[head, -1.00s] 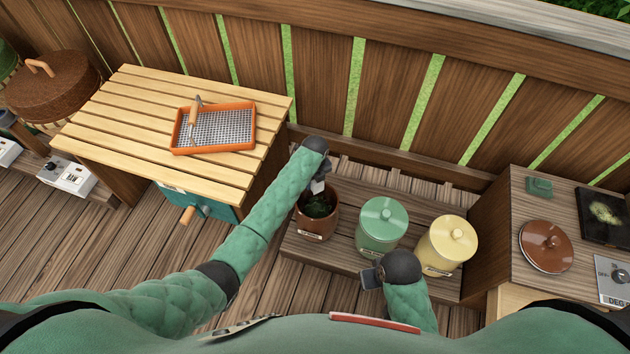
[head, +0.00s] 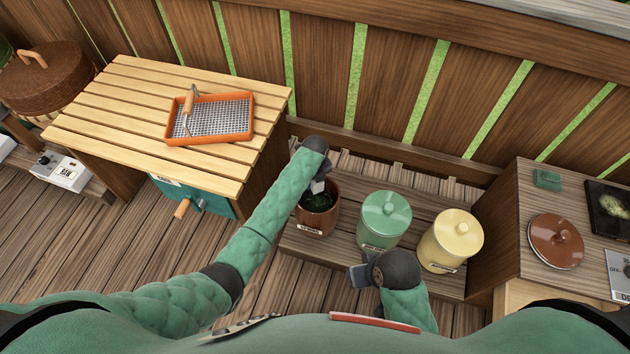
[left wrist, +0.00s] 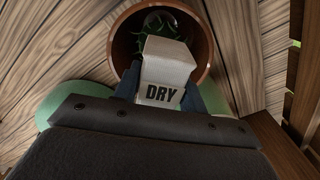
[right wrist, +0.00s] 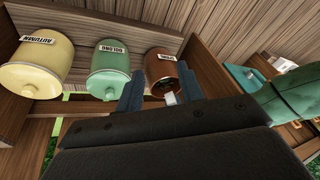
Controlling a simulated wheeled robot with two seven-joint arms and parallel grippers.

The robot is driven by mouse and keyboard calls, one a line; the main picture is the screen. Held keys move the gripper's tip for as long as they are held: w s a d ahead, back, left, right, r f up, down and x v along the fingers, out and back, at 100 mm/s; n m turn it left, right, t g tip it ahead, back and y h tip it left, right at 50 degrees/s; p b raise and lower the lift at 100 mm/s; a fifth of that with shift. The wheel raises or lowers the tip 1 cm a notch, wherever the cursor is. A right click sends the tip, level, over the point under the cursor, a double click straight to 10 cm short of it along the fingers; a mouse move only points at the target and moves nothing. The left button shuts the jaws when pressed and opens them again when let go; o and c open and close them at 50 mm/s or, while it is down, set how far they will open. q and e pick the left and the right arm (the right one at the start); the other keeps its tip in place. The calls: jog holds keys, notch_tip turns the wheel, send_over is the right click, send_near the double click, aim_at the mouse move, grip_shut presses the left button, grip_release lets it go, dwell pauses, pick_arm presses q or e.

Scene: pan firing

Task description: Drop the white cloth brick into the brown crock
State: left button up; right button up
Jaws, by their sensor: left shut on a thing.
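The white cloth brick (head: 318,187) is held by my left gripper (head: 319,181) over the mouth of the brown crock (head: 317,222). In the left wrist view the brick (left wrist: 165,75) shows the word DRY, with a finger on each side, and the crock's rim (left wrist: 117,45) circles behind it. Green stuff shows inside the crock. The brick also shows at the crock's mouth in the right wrist view (right wrist: 170,98); how deep it sits is unclear. My right gripper (head: 358,275) is empty, its fingers apart, in front of the green jar.
A lidded green jar (head: 384,222) and a lidded yellow jar (head: 451,243) stand right of the crock on the low wooden platform (head: 345,262). A slatted table (head: 90,112) with an orange tray (head: 210,141) is at left. A wooden cabinet (head: 515,205) is at right.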

pick_arm(q)
jog(key=shift+f, duration=0.45)
pick_arm(e)
jog(key=shift+w+a+f, duration=0.2)
jog(key=shift+a+f, duration=0.4)
jog(key=shift+f, duration=0.05)
pick_arm(q)
jog(key=o, duration=1.1)
notch_tip(320, 180, up, 7)
jog(key=shift+f+b, duration=0.1)
jog(key=shift+b, duration=0.35)
jog(key=shift+r, duration=0.5)
pick_arm(e)
jog(key=shift+a+f, duration=0.25)
jog(key=shift+a, duration=0.05)
jog(key=shift+w, duration=0.2)
